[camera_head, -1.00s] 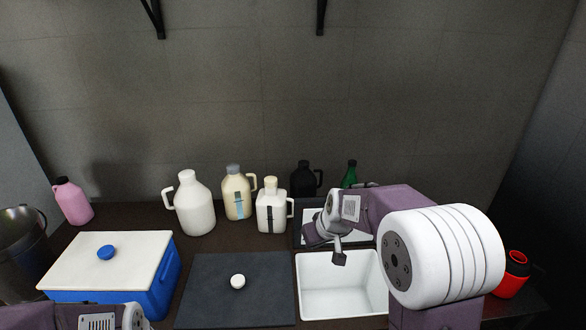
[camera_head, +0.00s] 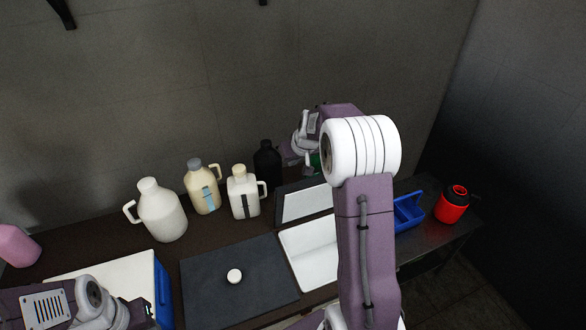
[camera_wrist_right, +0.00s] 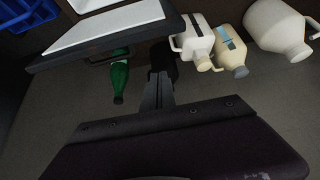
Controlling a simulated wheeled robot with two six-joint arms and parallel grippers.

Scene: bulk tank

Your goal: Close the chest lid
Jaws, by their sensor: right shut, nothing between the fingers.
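The lid also shows at the upper left of the right wrist view (camera_wrist_right: 110,28). My right gripper (camera_head: 308,170) is shut and empty, by the lid's upper edge; contact is not clear. Its dark fingers show in the right wrist view (camera_wrist_right: 160,88). My left arm's wrist shows at the lower left of the head view; its finger state is unclear.
White (camera_head: 161,211), cream (camera_head: 202,188) and pale (camera_head: 243,193) jugs and a black bottle (camera_head: 267,165) stand along the back. A green bottle (camera_wrist_right: 119,82) is near my right gripper. A blue tray (camera_head: 408,212) and red-black container (camera_head: 452,205) are at right.

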